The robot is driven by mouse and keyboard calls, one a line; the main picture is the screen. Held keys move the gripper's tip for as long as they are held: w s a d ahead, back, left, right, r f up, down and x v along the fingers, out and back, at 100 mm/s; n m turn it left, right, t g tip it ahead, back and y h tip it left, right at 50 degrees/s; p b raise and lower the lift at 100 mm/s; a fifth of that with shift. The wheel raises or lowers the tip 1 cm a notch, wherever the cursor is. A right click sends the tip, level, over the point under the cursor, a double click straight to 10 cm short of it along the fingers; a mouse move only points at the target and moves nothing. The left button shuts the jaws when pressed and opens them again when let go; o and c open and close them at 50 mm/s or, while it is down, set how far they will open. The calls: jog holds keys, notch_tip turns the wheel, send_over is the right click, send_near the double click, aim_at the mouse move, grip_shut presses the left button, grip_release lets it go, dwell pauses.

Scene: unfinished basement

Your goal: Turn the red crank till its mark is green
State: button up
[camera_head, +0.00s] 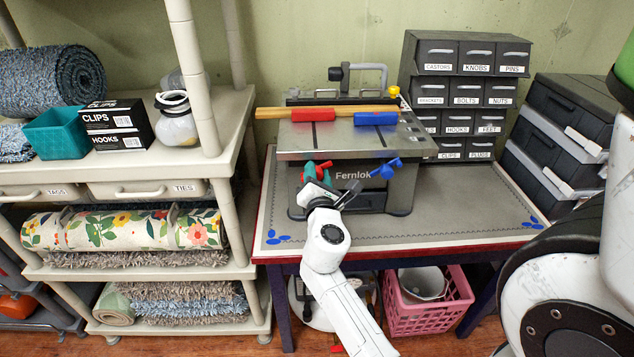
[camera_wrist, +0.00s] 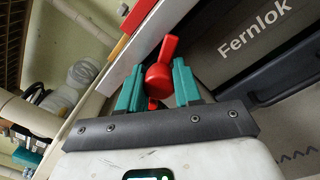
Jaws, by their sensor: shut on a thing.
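The grey Fernlok bench machine (camera_head: 345,192) stands on the table. The red crank (camera_head: 326,165) is on the left of its front face, mostly hidden by my gripper in the head view. In the wrist view the red crank (camera_wrist: 160,76) sits between my teal fingers, its lever pointing up and slightly right. My gripper (camera_head: 315,171) is shut on it; the gripper (camera_wrist: 158,70) has a finger on each side. I cannot make out the crank's mark in either view. A blue crank (camera_head: 386,169) sits on the right of the same front face.
A red block (camera_head: 313,115) and a blue block (camera_head: 375,118) lie on the machine's top by a wooden strip (camera_head: 270,112). Labelled drawers (camera_head: 471,95) stand behind right. Shelves (camera_head: 170,168) stand close on the left. The table (camera_head: 455,222) is clear at front right.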

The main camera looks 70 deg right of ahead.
jog(key=m+b, duration=0.2)
jog(key=m, duration=0.1)
jog(key=m+b, duration=0.2)
jog(key=shift+f+m, duration=0.2)
jog(key=shift+m, duration=0.2)
jog(key=m+b, duration=0.3)
jog(key=m, duration=0.2)
jog(key=shift+r+m+g+b, duration=0.1)
jog(key=shift+m+g+b, duration=0.2)
jog(key=shift+b, duration=0.05)
jog(key=o, duration=1)
jog(key=shift+o, duration=0.2)
jog(key=shift+a, duration=0.1)
jog(key=b+v, duration=0.1)
jog(key=v, duration=0.9)
jog(key=shift+s+a, duration=0.15)
jog(key=shift+a, duration=0.1)
